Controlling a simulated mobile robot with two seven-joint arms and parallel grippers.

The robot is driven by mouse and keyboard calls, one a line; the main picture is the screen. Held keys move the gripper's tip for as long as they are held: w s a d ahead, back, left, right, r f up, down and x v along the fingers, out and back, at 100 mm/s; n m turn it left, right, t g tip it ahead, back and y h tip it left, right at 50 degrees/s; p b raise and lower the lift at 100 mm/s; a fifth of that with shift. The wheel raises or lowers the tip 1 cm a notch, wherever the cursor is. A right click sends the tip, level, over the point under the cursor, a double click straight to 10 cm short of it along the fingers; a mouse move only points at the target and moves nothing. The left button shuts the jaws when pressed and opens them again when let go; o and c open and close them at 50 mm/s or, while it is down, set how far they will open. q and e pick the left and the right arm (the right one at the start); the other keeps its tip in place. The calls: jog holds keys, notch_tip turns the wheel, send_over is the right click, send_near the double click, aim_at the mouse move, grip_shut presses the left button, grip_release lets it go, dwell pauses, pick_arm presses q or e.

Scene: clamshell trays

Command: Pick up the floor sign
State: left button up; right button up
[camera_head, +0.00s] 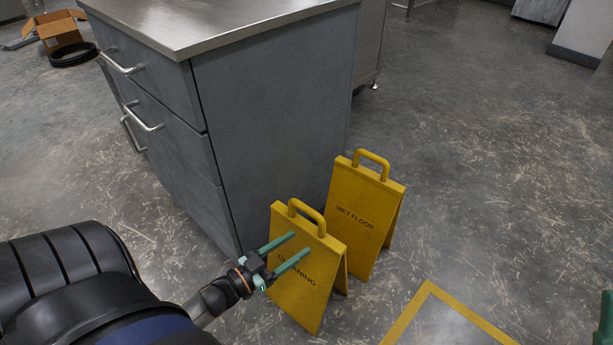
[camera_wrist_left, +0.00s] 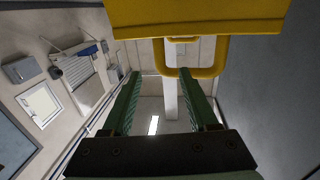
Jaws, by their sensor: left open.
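Two yellow A-frame floor signs stand upright on the floor. The nearer one (camera_head: 290,268) reads "CLEANING", its first letters partly covered by my gripper; the one behind it to the right (camera_head: 352,212) reads "WET FLOOR". Each has a loop handle on top. My left gripper (camera_head: 300,243) is open, its green fingers overlapping the front sign's upper face just below its handle (camera_head: 308,216). In the left wrist view a yellow handle (camera_wrist_left: 195,72) appears close to the fingertips (camera_wrist_left: 163,74), offset to the right; contact cannot be told. A green piece at the right edge may be my right gripper (camera_head: 604,320).
A grey drawer cabinet (camera_head: 275,120) with a steel top stands right behind and left of the signs. A yellow floor marking (camera_head: 430,288) lies to their right. A cardboard box (camera_head: 58,30) and a black coil (camera_head: 72,54) are far left. The floor to the right is open.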

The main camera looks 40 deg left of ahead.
aim_at(319, 229)
pick_arm(q)
jog(key=b+x, duration=0.2)
jog(key=x, duration=0.5)
jog(key=b+x, duration=0.2)
jog(key=x, duration=0.2)
jog(key=shift+w+f, duration=0.1)
jog(key=shift+w, duration=0.05)
jog(key=shift+w+d, duration=0.15)
jog(key=shift+w, duration=0.35)
grip_shut()
dwell(0.4)
dwell(0.5)
